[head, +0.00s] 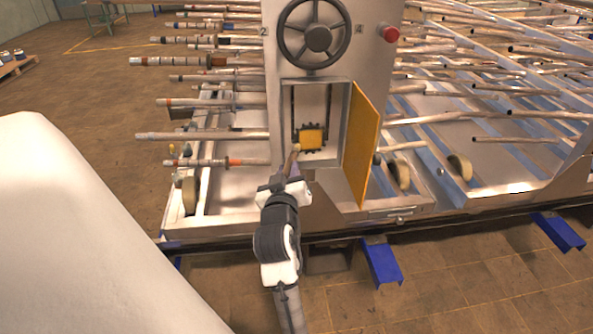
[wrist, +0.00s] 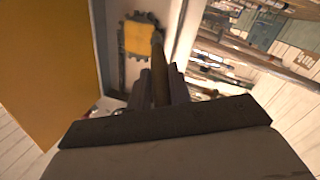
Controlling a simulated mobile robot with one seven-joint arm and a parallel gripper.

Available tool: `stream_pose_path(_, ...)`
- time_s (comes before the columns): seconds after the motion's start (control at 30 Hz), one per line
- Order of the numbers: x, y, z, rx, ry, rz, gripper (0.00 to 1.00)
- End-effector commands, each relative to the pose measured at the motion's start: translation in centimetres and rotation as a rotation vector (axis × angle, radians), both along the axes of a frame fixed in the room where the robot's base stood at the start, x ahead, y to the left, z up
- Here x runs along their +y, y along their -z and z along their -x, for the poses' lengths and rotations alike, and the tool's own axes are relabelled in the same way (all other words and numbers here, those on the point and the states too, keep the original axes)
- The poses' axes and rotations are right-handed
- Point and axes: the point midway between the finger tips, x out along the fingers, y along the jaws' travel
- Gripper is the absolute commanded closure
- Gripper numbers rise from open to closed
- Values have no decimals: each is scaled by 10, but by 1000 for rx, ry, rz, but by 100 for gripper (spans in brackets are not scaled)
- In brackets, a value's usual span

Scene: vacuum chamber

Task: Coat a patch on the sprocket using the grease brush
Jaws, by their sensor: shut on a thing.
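The sprocket (head: 311,139) is a dark toothed wheel with a yellow-orange square on its face. It sits inside the open cabinet below the handwheel. In the wrist view the sprocket (wrist: 138,40) is at the top, left of centre. My gripper (head: 289,178) is shut on the grease brush (head: 294,151), just outside the cabinet opening. The brush (wrist: 158,62) points forward between the fingers in the wrist view. Its tip overlaps the edge of the sprocket in that picture. I cannot tell whether the tip touches it. Part of the handle is hidden by my gripper (wrist: 158,84).
The orange cabinet door (head: 360,147) stands open to the right of the opening. A handwheel (head: 317,38) and a red button (head: 391,34) are above. Rods (head: 205,135) stick out on the left. Blue feet (head: 381,264) lie along the machine's front.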

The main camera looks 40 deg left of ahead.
Motion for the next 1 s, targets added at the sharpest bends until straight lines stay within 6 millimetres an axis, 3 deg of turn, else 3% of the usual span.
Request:
stream_pose_path(0.37,-3,0,2,-1,2,0,100)
stream_pose_path(1.0,-45,0,38,-1,3,1,100)
